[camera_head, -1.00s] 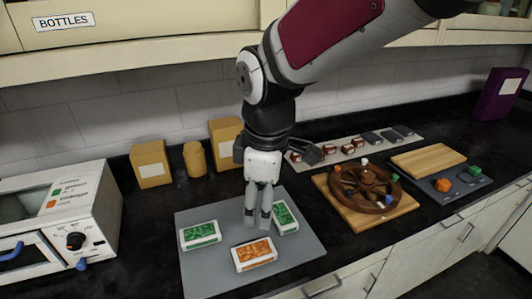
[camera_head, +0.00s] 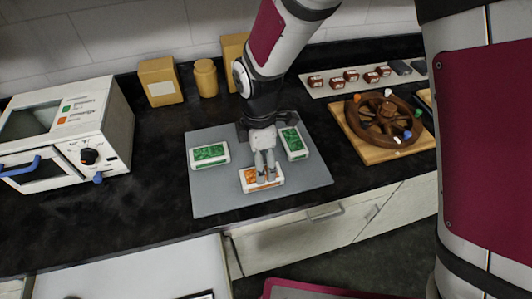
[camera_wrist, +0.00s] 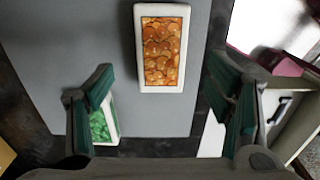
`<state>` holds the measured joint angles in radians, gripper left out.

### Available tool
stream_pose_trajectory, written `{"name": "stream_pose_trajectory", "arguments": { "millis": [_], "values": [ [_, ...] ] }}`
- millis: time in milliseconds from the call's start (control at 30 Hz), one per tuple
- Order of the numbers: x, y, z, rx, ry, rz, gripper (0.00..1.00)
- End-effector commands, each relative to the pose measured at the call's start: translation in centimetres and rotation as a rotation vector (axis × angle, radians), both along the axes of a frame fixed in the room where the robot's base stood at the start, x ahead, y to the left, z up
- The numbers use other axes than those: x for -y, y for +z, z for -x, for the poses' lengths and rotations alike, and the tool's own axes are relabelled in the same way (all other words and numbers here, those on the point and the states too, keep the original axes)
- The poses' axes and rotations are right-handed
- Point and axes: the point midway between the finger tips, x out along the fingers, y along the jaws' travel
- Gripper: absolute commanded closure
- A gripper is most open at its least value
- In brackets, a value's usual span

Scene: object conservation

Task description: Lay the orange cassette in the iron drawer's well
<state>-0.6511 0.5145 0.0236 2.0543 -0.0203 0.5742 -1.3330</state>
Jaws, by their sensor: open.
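The orange cassette (camera_head: 250,182), a white-framed block with an orange top, lies near the front edge of a grey mat. My gripper (camera_head: 265,172) is open just above its right part and hides some of it. In the wrist view the orange cassette (camera_wrist: 160,52) lies ahead of my spread fingers (camera_wrist: 162,90), with nothing held between them. Two green cassettes lie on the mat, one left (camera_head: 209,154) and one behind to the right (camera_head: 293,143).
A white box with a blue handle (camera_head: 95,125) stands left. A wooden wheel (camera_head: 385,122) on a board stands right, and yellow containers (camera_head: 160,82) behind. A pale flat panel (camera_head: 135,272) shows at the bottom left. Dark counter is clear left of the mat (camera_head: 310,192).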

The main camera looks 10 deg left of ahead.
Motion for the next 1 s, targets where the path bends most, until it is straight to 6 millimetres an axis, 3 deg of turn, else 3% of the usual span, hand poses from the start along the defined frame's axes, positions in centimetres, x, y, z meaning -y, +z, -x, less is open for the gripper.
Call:
{"name": "stream_pose_trajectory", "arguments": {
  "millis": [233, 533, 867, 1000],
  "values": [
    [0.1, -1.6, 0.1, -0.001, -0.002, 0.002, 0.27],
    [0.3, -5.3, 0.1, 0.0, -0.002, 0.001, 0.27],
    [0.2, -5.9, 0.0, 0.002, -0.001, -0.001, 0.27],
    [0.2, -5.9, 0.0, 0.002, -0.001, -0.001, 0.56]
  ]
}}
